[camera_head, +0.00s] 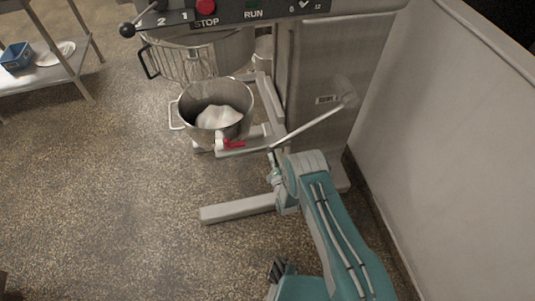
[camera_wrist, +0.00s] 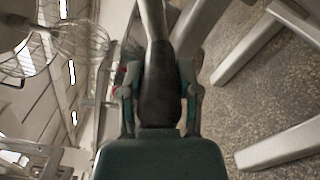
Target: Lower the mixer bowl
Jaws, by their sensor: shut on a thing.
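The mixer bowl (camera_head: 245,96) is a steel bowl with a white mass inside, below the mixer's wire guard (camera_head: 190,60). It has a side handle and a red clamp (camera_head: 233,144) at its front. A pale metal lever (camera_head: 312,122) slopes from the mixer's side down toward my gripper (camera_head: 275,177), which is small and partly hidden by my arm. In the wrist view, my gripper (camera_wrist: 159,88) is shut on the lever's dark grip (camera_wrist: 157,70), one finger on each side. The bowl is right of the middle of the loose floor area and apart from my gripper.
The mixer's pale base leg (camera_head: 240,209) extends across the floor near my gripper. A control panel (camera_head: 235,12) is above. A wall (camera_head: 435,130) closes off the right. A shelf (camera_head: 50,68) with a blue basket (camera_head: 16,56) is far left. The speckled floor (camera_head: 100,200) at left is clear.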

